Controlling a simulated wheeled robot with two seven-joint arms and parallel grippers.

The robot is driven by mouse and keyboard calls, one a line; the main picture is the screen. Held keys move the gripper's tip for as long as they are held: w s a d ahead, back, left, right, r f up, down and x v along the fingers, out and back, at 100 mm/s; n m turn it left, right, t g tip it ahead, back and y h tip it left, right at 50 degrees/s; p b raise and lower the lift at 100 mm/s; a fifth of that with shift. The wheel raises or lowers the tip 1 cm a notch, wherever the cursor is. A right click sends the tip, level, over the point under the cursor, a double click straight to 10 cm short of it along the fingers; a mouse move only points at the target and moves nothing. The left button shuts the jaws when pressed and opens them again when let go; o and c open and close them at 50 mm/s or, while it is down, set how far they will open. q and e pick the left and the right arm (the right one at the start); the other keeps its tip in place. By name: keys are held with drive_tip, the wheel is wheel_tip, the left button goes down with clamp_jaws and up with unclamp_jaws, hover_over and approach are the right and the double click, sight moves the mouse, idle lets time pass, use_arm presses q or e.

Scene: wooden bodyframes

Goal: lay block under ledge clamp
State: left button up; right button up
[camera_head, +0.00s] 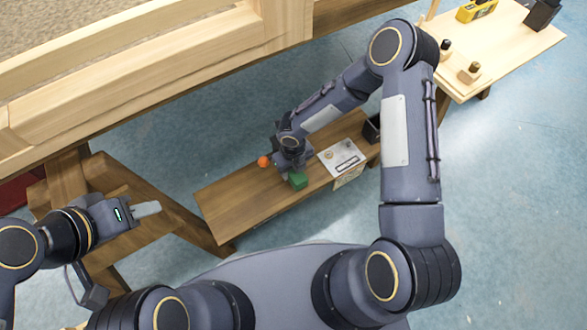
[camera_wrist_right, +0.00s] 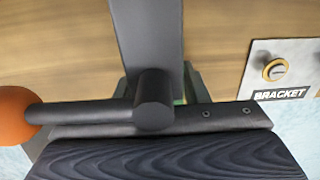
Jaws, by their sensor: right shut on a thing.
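A green block (camera_head: 298,181) shows at the tip of my right gripper (camera_head: 294,170), low over the long wooden bench. My right gripper is shut on it, though the fingers are mostly hidden. In the right wrist view only a sliver of green (camera_wrist_right: 179,101) shows behind dark parts. There a dark bar with an orange knob (camera_wrist_right: 16,113), apparently the clamp's handle, crosses in front of the fingers. The orange knob (camera_head: 263,161) also shows in the head view, left of the gripper. The clamp's ledge is not clear.
The low bench (camera_head: 228,205) has bare wood at its left. A BRACKET-labelled plate (camera_wrist_right: 283,70), also in the head view (camera_head: 342,158), lies right of my right gripper. A large wooden frame (camera_head: 130,75) spans the upper left. A light table (camera_head: 510,45) holds tools at upper right.

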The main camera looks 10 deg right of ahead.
drive_tip(key=o, duration=1.1)
drive_tip(key=shift+o, duration=0.2)
